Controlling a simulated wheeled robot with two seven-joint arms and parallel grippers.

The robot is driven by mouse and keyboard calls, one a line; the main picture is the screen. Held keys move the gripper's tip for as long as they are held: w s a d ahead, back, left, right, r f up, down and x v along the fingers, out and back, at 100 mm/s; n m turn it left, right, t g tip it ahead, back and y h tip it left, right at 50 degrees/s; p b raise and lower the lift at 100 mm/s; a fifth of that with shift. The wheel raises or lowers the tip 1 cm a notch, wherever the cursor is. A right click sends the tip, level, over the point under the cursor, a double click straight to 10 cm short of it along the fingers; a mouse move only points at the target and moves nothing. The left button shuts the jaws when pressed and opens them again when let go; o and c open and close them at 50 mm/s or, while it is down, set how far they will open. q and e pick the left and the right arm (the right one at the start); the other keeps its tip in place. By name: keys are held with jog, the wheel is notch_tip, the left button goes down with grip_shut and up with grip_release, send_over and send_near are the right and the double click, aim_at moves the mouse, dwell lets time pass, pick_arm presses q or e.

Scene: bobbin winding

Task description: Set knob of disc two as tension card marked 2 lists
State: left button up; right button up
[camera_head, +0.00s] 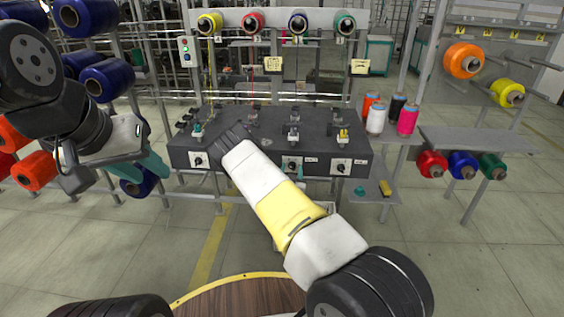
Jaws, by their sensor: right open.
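A dark tension box (325,135) carries several tension discs on top and knobs with white dials on its front. The left knob (198,159) and two right-hand knobs (291,164) (341,167) show. The second knob from the left is hidden behind my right arm. My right gripper (232,138) is at the box front; its fingers are mostly hidden by the arm. My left gripper (150,165), with teal fingers, hangs left of the box, apart from it; its jaw gap is unclear. Two cream cards (273,63) (360,66) hang behind the box; their marks are too small to read.
Yellow, red, blue and green spools (254,22) sit on the top rail. Several cones (376,118) stand on a shelf right of the box. A rack with orange and yellow spools (463,60) stands at the right. Blue spools (107,80) crowd the left.

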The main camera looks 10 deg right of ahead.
grip_shut()
jog(key=shift+n, duration=0.4)
jog(key=n, duration=0.5)
jog(key=shift+n, duration=0.4)
jog(key=n, duration=0.5)
jog(key=shift+d, duration=0.1)
jog(key=shift+n, duration=0.3)
grip_release()
